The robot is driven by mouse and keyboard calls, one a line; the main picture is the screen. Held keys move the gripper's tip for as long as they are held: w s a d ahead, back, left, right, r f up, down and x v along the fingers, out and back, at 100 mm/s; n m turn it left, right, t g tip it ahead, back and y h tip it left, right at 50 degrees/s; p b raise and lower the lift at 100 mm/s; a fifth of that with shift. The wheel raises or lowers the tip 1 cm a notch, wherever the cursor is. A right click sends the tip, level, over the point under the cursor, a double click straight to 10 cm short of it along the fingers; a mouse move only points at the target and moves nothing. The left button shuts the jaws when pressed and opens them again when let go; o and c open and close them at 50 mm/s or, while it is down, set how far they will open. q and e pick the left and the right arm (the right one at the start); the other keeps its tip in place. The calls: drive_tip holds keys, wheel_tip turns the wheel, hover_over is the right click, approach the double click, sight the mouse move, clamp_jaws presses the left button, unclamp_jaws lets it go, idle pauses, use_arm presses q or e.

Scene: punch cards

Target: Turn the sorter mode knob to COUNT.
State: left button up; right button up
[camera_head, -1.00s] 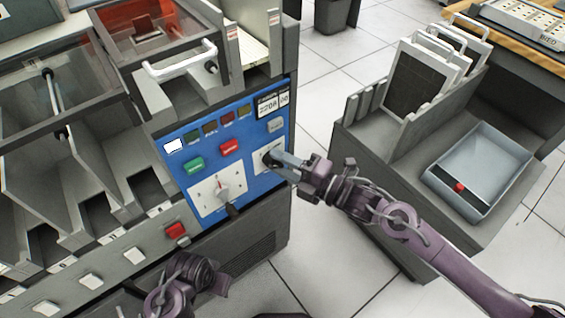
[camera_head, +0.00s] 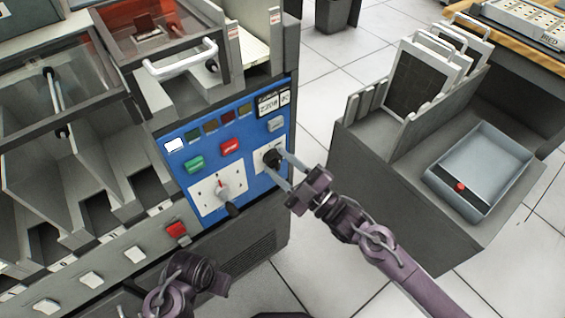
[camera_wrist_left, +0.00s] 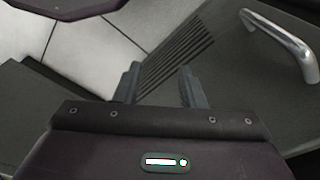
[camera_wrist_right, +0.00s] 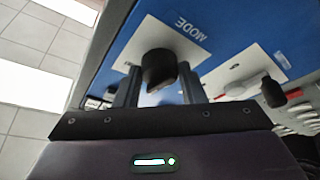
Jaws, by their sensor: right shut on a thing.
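The mode knob (camera_head: 272,157) is a round black knob on a white plate at the right of the blue sorter panel (camera_head: 246,186). The word MODE shows upside down on its plate in the right wrist view, where the knob (camera_wrist_right: 158,68) sits between my fingers. My right gripper (camera_head: 287,170) is shut on the knob, with one finger on each side. I cannot read which setting the knob points to. My left gripper (camera_head: 205,277) is low in front of the machine; its fingers (camera_wrist_left: 162,85) stand apart with nothing between them.
Left of the knob is a white dial plate with a grey pointer knob (camera_head: 224,191) and a black lever (camera_head: 232,209) below. Green (camera_head: 195,164) and red (camera_head: 230,146) buttons sit above. A grey cart with a tray (camera_head: 480,170) stands right, across open floor.

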drive_tip(key=m+t, duration=0.1)
drive_tip(key=m, duration=0.2)
drive_tip(key=m+t+h+p, duration=0.1)
drive_tip(key=m, duration=0.1)
drive_tip(key=m+t+h, duration=0.1)
drive_tip(key=m, duration=0.2)
drive_tip(key=shift+s+a+f+m+t+p, duration=0.1)
drive_tip(key=shift+s+a+m+t+p, duration=0.1)
drive_tip(key=shift+m+t+p, duration=0.15)
use_arm(q)
wheel_tip(320, 180, down, 9)
drive_tip(key=a, duration=0.1)
drive_tip(key=shift+a+t+p, duration=0.15)
drive_tip(key=shift+t+p, duration=0.15)
drive_tip(key=shift+p, duration=0.15)
use_arm(e)
drive_tip(key=shift+m+t+h, duration=0.55)
drive_tip(key=shift+m+h, duration=0.15)
drive_tip(key=shift+m, duration=0.85)
drive_tip(key=o, duration=1)
